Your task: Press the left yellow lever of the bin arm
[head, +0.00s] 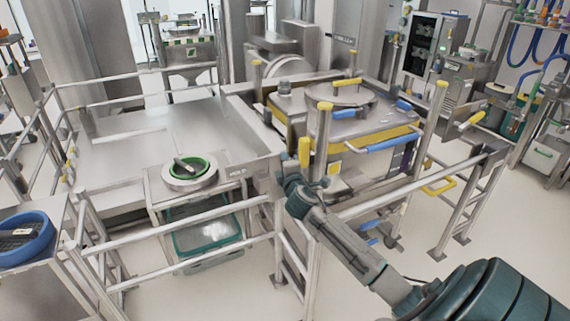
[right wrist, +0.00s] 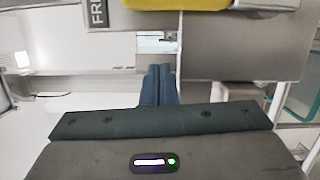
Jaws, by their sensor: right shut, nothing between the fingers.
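The left yellow lever (head: 304,152) stands upright at the left front of the steel bin frame in the head view. My right gripper (head: 322,182) is just below and slightly right of it; I cannot tell whether they touch. In the right wrist view the fingers (right wrist: 157,84) are together and empty, pointing at a grey metal part. A yellow part (right wrist: 176,4) is cut off at the top edge there; I cannot tell if it is the lever. A second yellow lever (head: 470,122) is at the right end of the frame. My left gripper is not in view.
The steel bin (head: 345,163) has a yellow rim and blue handles (head: 394,143). A steel rail (head: 400,186) runs right of my gripper. A steel table (head: 150,150) and a green-rimmed bowl (head: 190,168) are at left.

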